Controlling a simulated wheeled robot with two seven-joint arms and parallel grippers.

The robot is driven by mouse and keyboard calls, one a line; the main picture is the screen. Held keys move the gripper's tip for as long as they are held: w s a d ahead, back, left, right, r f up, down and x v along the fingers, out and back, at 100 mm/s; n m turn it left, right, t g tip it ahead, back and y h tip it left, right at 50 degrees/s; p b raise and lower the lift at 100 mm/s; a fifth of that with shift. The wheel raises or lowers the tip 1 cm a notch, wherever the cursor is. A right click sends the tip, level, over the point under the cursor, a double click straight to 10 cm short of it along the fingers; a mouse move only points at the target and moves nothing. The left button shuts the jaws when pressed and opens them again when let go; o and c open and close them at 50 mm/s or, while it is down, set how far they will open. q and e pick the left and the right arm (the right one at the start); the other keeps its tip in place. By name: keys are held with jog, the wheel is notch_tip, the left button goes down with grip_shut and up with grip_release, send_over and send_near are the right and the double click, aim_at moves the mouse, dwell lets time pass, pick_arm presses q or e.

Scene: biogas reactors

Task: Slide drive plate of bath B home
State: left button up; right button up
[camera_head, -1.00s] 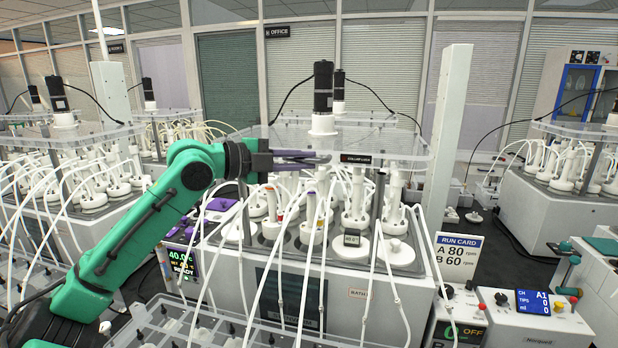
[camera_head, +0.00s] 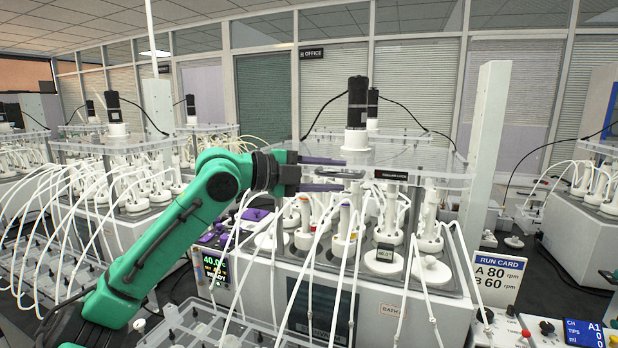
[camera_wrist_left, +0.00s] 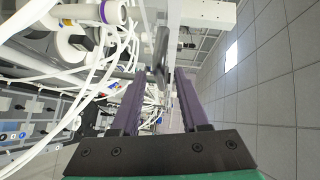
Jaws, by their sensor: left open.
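The drive plate (camera_head: 432,165) is a clear sheet over the front bath, with a black motor (camera_head: 357,102) on top and a dark "collar lock" label at its front edge. The bath (camera_head: 385,285) is a pale box with white vessels under the plate; its letter is unreadable. My left gripper (camera_head: 335,173) is open at the plate's front edge, its purple fingers above and below a grey handle (camera_head: 345,174). In the left wrist view the fingers (camera_wrist_left: 160,95) stand apart with the dark handle (camera_wrist_left: 162,52) between or just beyond their tips; I cannot tell contact. My right gripper is not in view.
White tubes (camera_head: 278,265) hang in front of the bath. A white upright post (camera_head: 487,140) stands right of the plate. A run card (camera_head: 498,278) and a control box (camera_head: 585,332) are at lower right. Another bath (camera_head: 105,215) stands at left.

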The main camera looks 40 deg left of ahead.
pick_arm(q)
jog(key=b+v, duration=0.7)
jog(key=v, duration=0.6)
jog(key=shift+s+a, duration=0.15)
jog(key=shift+s, duration=0.15)
jog(key=shift+f, duration=0.2)
